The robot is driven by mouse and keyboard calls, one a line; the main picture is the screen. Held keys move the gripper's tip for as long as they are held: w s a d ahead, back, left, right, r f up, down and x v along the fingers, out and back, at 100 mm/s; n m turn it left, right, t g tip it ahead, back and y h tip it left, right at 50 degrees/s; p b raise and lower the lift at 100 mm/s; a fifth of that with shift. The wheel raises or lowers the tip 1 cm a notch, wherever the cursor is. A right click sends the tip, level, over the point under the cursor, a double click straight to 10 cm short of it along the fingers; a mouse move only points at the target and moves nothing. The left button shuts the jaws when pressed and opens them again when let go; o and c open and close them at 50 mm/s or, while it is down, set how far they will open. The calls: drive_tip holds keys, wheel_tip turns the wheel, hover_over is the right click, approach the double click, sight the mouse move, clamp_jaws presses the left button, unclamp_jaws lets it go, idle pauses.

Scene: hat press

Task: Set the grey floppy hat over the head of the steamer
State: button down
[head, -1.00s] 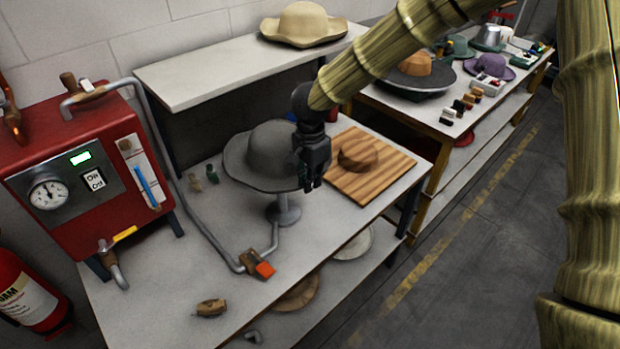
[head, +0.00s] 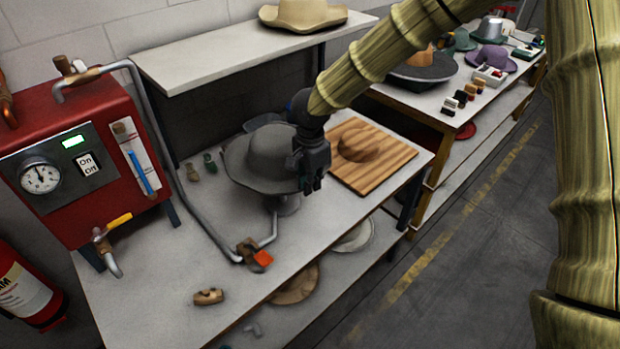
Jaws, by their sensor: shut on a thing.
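The grey floppy hat (head: 262,158) is above the near middle of the table, crown up and brim tilted down toward the front. My gripper (head: 312,184) is shut on the right side of its brim. The steamer's metal stand (head: 288,204) shows just under the brim's front right edge, joined to a bent pipe. The hat hides the steamer's head, so I cannot tell whether the hat touches it. A blue-grey rim (head: 262,121) shows behind the crown; what it belongs to is unclear.
A striped wooden board (head: 385,165) with a brown block lies right of my gripper. The red boiler (head: 80,165) stands at left, its pipe running to an orange-handled valve (head: 262,258). A wooden piece (head: 208,297) lies at the front. A shelf (head: 250,55) overhangs the back.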

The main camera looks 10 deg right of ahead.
drive_tip(key=shift+f+b, duration=0.65)
drive_tip(key=shift+f, duration=2.75)
drive_tip(key=c, duration=1.5)
unclamp_jaws()
drive_tip(key=shift+o, duration=0.2)
wheel_tip(320, 180, up, 12)
drive_tip(key=shift+s+d, duration=0.1)
